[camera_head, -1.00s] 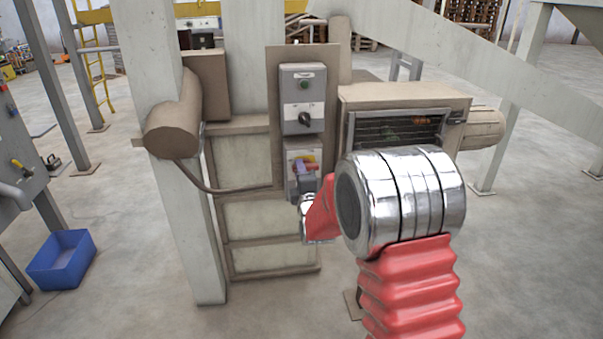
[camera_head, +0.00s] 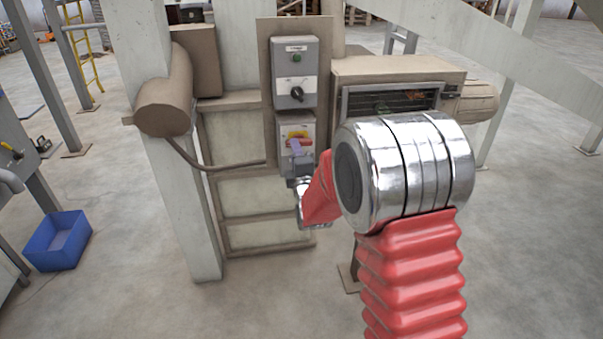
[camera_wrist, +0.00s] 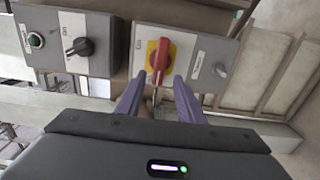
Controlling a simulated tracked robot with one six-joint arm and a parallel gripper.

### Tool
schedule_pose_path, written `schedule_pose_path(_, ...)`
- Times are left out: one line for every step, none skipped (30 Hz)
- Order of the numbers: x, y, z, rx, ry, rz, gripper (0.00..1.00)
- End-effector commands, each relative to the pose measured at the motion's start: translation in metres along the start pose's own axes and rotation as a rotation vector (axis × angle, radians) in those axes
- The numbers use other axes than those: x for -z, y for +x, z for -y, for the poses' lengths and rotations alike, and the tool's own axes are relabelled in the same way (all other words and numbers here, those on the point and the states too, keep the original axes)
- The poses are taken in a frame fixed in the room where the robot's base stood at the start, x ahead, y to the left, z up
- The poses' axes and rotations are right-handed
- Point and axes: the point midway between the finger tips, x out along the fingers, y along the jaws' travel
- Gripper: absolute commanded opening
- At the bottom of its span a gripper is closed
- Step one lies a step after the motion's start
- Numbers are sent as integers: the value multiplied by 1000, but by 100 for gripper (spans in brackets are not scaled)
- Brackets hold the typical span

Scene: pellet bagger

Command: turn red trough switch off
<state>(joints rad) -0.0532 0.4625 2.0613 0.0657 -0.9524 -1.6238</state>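The red trough switch is a red handle (camera_wrist: 160,55) on a yellow plate (camera_wrist: 150,47), set in a grey box on the panel. In the wrist view the handle runs nearly up and down the picture. In the head view the switch (camera_head: 298,136) shows just above my gripper (camera_head: 299,152). My gripper (camera_wrist: 160,80) has two purple fingers spread apart. The fingertips are on either side of the handle's lower end, with gaps visible. Whether they touch the box face is unclear.
A grey box with a green button (camera_head: 297,58) and a black rotary knob (camera_head: 296,93) is mounted directly above the switch box. A vented beige unit (camera_head: 400,68) stands to the right. A column (camera_head: 175,220) stands left. A blue bin (camera_head: 58,240) is on the floor.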

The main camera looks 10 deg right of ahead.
Motion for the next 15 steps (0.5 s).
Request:
schedule_pose_path(0, -8, -1, 0, 0, 0, 34)
schedule_pose_path(0, -13, 0, 1, 0, 0, 34)
schedule_pose_path(0, -19, 0, 1, 0, 0, 34)
schedule_pose_path(0, -24, 0, 1, 0, 0, 34)
schedule_pose_path(0, -28, 0, 1, 0, 0, 34)
schedule_pose_path(0, -34, 0, 2, 0, 0, 34)
schedule_pose_path(0, -39, 0, 2, 0, 0, 34)
schedule_pose_path(0, -43, 0, 1, 0, 0, 34)
schedule_pose_path(0, -49, 0, 1, 0, 0, 34)
schedule_pose_path(0, -54, 1, 2, 0, 0, 34)
schedule_pose_path(0, -59, 1, 3, 0, 0, 34)
schedule_pose_path(0, -65, 1, 2, 0, 0, 34)
schedule_pose_path(0, -70, 1, 2, 0, 0, 34)
schedule_pose_path(0, -74, 1, 2, 0, 0, 34)
schedule_pose_path(0, -80, 1, 3, 0, 0, 34)
